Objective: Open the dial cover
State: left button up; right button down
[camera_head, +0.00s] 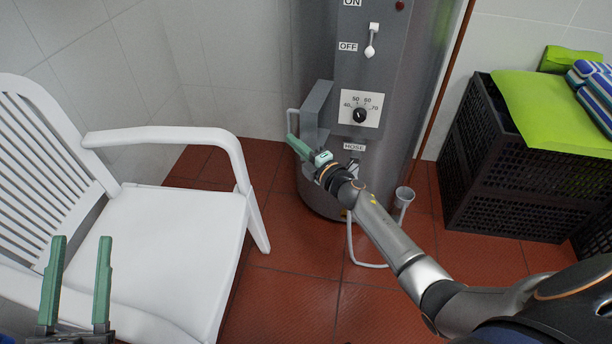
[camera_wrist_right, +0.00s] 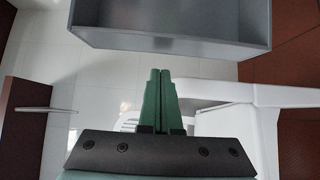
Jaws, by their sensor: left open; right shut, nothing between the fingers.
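The dial cover (camera_head: 316,108) is a grey box-like flap at the left side of the dial panel (camera_head: 361,108) on the grey cylindrical tank (camera_head: 386,67). It stands swung out to the left, and the dial with its black knob is exposed. In the right wrist view the cover (camera_wrist_right: 170,38) spans the top, beyond the fingertips. My right gripper (camera_head: 291,138) has its green fingers shut and empty, by the lower left of the cover. I cannot tell whether they touch it. The same gripper shows in the wrist view (camera_wrist_right: 160,73). My left gripper (camera_head: 81,242) is open and empty at the lower left.
A white slatted chair (camera_head: 160,245) fills the left. Black crates (camera_head: 520,160) with a green cloth (camera_head: 545,105) stand at the right. A white hose (camera_head: 352,245) and a small grey cup (camera_head: 404,194) are at the tank's base. Red tiled floor (camera_head: 300,285) is clear in front.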

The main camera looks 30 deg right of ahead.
pick_arm(q)
notch_tip(320, 180, down, 12)
jog(key=w+n+g+y+p, duration=0.1)
jog(key=w+n+g+y, duration=0.1)
jog(key=n+g+y, duration=0.1)
jog(key=shift+a+g+y+p, duration=0.35)
jog(key=shift+g+y, duration=0.25)
pick_arm(e)
jog(key=s+a, duration=0.1)
jog(key=s, duration=0.8)
jog(key=shift+s+a, duration=0.25)
jog(key=shift+a, duration=0.15)
